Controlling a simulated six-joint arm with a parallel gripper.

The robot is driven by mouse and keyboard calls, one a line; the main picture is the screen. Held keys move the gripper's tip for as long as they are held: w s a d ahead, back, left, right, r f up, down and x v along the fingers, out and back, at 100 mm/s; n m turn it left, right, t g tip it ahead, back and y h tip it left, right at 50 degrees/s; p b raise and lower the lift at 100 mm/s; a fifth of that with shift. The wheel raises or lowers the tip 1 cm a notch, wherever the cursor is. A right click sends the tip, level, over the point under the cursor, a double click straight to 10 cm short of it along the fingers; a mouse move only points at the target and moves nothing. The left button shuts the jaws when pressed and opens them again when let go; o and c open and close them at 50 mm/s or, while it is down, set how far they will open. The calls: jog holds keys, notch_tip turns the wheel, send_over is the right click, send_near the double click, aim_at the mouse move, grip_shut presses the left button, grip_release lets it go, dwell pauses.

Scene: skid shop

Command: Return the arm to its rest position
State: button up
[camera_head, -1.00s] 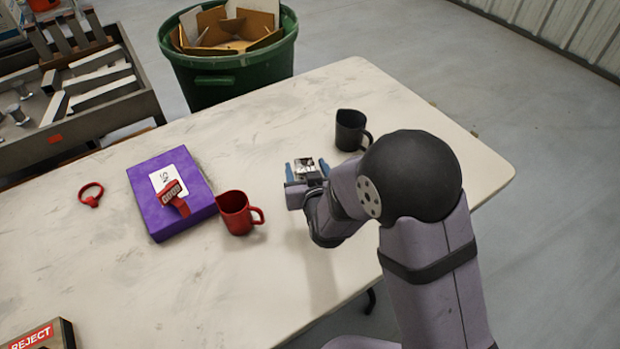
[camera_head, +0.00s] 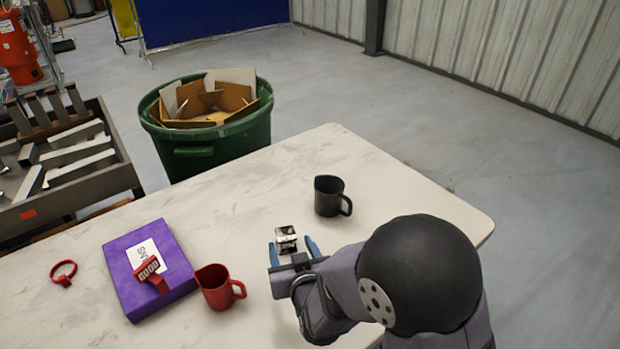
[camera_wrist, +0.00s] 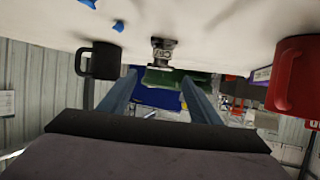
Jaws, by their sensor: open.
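My gripper (camera_head: 293,250) is low over the white table (camera_head: 380,180), its two blue fingers apart with nothing held between them. In the head view the dark ball-shaped joint of my arm fills the lower right. A small shiny metal piece (camera_head: 286,238) stands on the table just ahead of the fingertips. In the wrist view, which is upside down, my gripper (camera_wrist: 158,88) shows the fingers apart, with the metal piece (camera_wrist: 163,50) beyond them.
A black mug (camera_head: 328,196) stands beyond the metal piece. A red mug (camera_head: 214,288) stands left of my gripper, beside a purple box (camera_head: 125,255) with a red-handled item (camera_head: 150,272) on it. A red ring (camera_head: 63,272) lies further left. A green bin (camera_head: 215,150) stands behind the table.

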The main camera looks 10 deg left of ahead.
jog(key=s+d+r+m+g+h+p, duration=0.1)
jog(key=s+d+r+g+p, duration=0.2)
jog(key=d, duration=0.5)
jog(key=s+d+r+m+g+h+p, duration=0.2)
jog(key=s+d+r+g+p, duration=0.2)
jog(key=s+d+p, duration=0.3)
jog(key=s+d+r+m+g+h+p, duration=0.1)
jog(key=s+d+r+g+p, duration=0.3)
jog(key=s+d, duration=0.5)
jog(key=shift+s+d+m+g+h+p, duration=0.3)
jog(key=shift+d+g+h+p, duration=0.35)
jog(key=shift+d, duration=0.45)
